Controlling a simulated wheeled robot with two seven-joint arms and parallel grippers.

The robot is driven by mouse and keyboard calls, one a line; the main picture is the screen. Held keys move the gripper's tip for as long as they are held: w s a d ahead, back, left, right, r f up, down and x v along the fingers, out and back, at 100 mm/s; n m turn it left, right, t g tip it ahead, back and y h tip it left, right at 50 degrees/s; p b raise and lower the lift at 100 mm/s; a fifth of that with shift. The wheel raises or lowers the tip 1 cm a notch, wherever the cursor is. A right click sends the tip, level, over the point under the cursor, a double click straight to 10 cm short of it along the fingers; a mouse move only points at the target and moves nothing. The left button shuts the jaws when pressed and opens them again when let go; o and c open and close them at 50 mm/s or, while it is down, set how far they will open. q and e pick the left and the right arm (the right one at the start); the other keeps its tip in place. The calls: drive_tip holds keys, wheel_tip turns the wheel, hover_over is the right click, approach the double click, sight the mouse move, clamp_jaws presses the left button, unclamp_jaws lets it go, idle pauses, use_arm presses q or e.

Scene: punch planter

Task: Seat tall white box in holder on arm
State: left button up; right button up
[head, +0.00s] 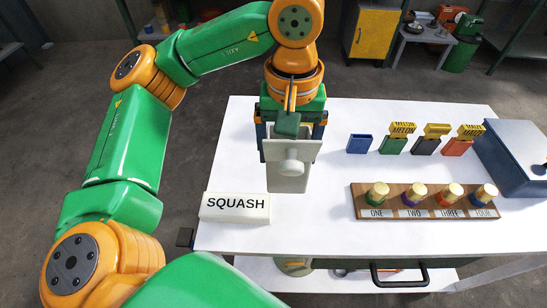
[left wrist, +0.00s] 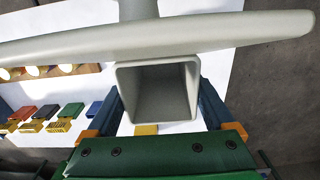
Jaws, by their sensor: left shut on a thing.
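The tall off-white box (head: 289,152) is upright below my left wrist, above or on the table; contact with the table is unclear. A round knob sticks out of its near face. In the left wrist view, the box (left wrist: 158,92) shows a hollow square mouth and a wide pale flange beyond it. My left gripper (head: 291,135) is shut on the box, with blue fingers along both sides. A dark green block (head: 286,125) on my arm is just above the box top. A green bolted bracket (left wrist: 160,157) lies close to the mouth; whether they touch is unclear. My right gripper is not in view.
A white block labelled SQUASH (head: 235,207) lies at the table's (head: 300,235) near left corner. A wooden rack (head: 425,200) with several knobbed pegs, coloured blocks (head: 393,145) and a grey-blue case (head: 518,160) are at right. The table between box and rack is clear.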

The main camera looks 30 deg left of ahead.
use_arm(q)
drive_tip(key=w+a+f, duration=0.1)
drive_tip(key=a+f, duration=0.1)
drive_tip(key=f, duration=0.1)
drive_tip(key=w+a+f, duration=0.2)
drive_tip(key=f, duration=0.2)
drive_tip(key=w+a+f, duration=0.2)
drive_tip(key=a+f, duration=0.1)
drive_tip(key=shift+f, duration=0.4)
drive_tip(key=o, duration=1.3)
